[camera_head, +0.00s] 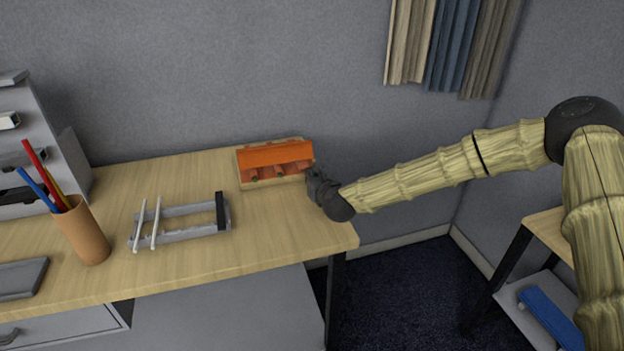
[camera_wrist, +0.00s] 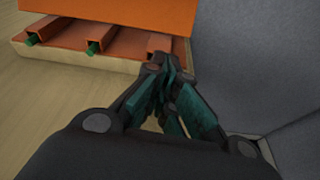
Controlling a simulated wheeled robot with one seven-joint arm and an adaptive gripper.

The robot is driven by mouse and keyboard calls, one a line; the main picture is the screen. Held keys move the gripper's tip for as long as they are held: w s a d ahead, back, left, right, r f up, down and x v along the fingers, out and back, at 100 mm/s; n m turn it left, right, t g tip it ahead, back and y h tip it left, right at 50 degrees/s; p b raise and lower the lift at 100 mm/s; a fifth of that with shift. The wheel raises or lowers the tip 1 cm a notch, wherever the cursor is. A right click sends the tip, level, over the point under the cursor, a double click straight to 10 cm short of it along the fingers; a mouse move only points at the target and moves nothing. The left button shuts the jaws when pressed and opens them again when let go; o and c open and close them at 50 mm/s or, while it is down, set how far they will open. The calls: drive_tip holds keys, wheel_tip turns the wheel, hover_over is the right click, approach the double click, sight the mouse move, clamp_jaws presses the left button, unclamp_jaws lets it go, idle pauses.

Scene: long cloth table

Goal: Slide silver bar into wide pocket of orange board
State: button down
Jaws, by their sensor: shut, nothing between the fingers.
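The orange board (camera_head: 275,153) stands on a pale wooden base at the table's back right edge. In the wrist view the orange board (camera_wrist: 105,14) shows pocket-like openings along its lower front, with green ends in at least two. My gripper (camera_head: 313,173) is at the board's right end; in the wrist view its closed fingers (camera_wrist: 158,68) overlap the right-hand opening. It is shut and empty; contact with the board cannot be told. Two pale rods (camera_head: 157,224) lie across a grey rack (camera_head: 185,234) left of the board. I cannot tell whether either is the silver bar.
A black bar (camera_head: 221,210) sits at the rack's right end. A brown cup (camera_head: 84,232) of coloured sticks and a grey drawer unit (camera_head: 40,125) stand further left. The wall is close behind the board. Bare tabletop (camera_head: 275,225) lies in front of it.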

drive_tip(key=shift+w+a, duration=0.2)
drive_tip(key=shift+w, duration=0.45)
idle(0.3)
drive_tip(key=shift+b, duration=0.3)
